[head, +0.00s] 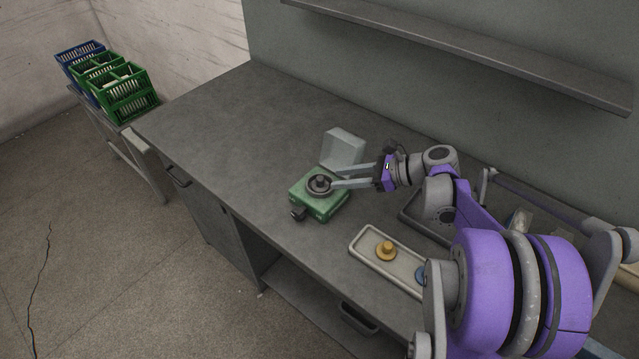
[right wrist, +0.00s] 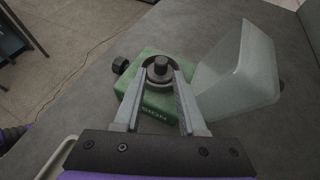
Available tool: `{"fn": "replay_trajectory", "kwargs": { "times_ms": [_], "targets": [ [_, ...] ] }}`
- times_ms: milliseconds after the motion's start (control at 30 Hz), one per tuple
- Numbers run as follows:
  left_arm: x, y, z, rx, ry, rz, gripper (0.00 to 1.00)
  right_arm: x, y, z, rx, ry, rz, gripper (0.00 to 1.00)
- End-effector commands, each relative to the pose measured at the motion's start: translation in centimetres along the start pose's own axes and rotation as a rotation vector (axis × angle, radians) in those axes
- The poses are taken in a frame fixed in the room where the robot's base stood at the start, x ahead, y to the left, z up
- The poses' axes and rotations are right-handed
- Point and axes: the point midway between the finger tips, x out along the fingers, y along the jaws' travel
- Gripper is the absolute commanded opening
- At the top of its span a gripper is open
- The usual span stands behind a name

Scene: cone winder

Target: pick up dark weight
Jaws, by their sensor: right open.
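The dark weight (head: 319,185) is a small round disc with a raised knob. It sits on top of a green box-shaped device (head: 326,204), which has a dark knob on its front side. My right gripper (head: 330,177) is open at the weight, coming from the right. In the right wrist view the weight (right wrist: 159,68) shows between the tips of the two fingers (right wrist: 161,76); whether they touch it I cannot tell. A translucent cover (head: 343,148) stands tilted open behind the device. My left gripper is not in view.
A pale tray (head: 364,236) holds a yellow weight (head: 385,250) and a blue weight (head: 420,274), partly hidden by my right arm. A shelf (head: 470,42) runs along the wall. The left of the grey worktop (head: 235,125) is clear. Green and blue crates (head: 128,95) stand far left.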

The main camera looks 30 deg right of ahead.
Motion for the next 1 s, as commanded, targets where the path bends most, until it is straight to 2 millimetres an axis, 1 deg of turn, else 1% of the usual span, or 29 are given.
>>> {"fn": "replay_trajectory", "kwargs": {
  "times_ms": [133, 300, 400, 667, 800, 900, 1000],
  "targets": [
    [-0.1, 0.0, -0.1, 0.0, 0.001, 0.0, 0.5, 1.6, -0.1, -0.1, -0.002, 0.0, 0.002, 0.41],
    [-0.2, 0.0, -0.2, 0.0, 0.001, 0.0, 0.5, 4.2, -0.2, -0.2, -0.003, 0.0, 0.003, 0.41],
    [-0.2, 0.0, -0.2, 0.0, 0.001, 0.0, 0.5, 5.1, -0.1, -0.2, -0.002, 0.001, 0.002, 0.41],
    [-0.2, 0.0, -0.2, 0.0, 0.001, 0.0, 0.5, 5.3, -0.2, -0.2, -0.002, 0.001, 0.0, 0.41],
    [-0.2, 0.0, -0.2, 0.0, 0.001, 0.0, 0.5, 5.3, -0.2, -0.2, -0.002, 0.001, 0.0, 0.15],
    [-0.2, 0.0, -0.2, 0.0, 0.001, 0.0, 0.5, 5.3, -0.2, -0.2, -0.002, 0.001, 0.0, 0.0],
    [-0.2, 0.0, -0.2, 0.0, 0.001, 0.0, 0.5, 5.3, -0.2, -0.2, -0.002, 0.001, 0.0, 0.0]
  ]
}}
